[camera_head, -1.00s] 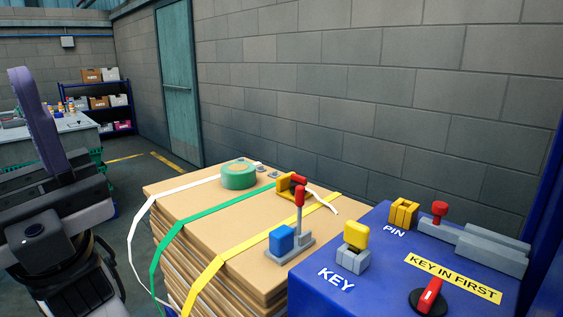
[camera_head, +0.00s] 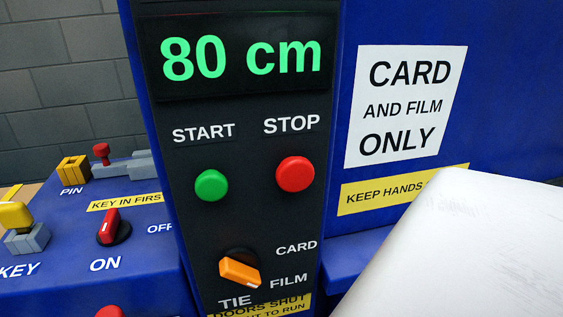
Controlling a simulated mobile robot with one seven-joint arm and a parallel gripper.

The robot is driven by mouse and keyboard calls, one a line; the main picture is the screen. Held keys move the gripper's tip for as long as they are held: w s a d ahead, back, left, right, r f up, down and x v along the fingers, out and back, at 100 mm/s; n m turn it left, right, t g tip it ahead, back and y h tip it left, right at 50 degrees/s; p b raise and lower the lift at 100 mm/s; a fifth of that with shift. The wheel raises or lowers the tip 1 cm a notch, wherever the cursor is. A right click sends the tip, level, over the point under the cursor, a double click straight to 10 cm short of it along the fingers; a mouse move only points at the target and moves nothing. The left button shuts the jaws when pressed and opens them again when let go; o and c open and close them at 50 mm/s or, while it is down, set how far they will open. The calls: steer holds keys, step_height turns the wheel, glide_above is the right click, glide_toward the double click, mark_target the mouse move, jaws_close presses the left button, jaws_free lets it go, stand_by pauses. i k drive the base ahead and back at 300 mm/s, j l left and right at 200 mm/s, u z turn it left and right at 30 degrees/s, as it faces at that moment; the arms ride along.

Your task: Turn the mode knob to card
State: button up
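The mode knob (camera_head: 239,272) is an orange bar-shaped knob on a dark round base, low on the black control panel (camera_head: 225,228). The labels CARD (camera_head: 296,247), FILM (camera_head: 289,281) and TIE (camera_head: 235,301) stand around its right and lower side. Its white-marked end points right and slightly down, nearest FILM and away from CARD. My gripper is not in the current view, so its fingers cannot be seen.
A green START button (camera_head: 211,186) and red STOP button (camera_head: 295,174) sit above the knob, below a display (camera_head: 240,55) reading 80 cm. A red key-switch knob (camera_head: 109,227) is on the blue box at left. A large pale scratched surface (camera_head: 470,255) fills the lower right.

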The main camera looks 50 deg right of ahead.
mark_target(239, 265)
steer(key=k+z, duration=0.35)
steer(key=k+l+z, duration=0.1)
steer(key=z, duration=0.25)
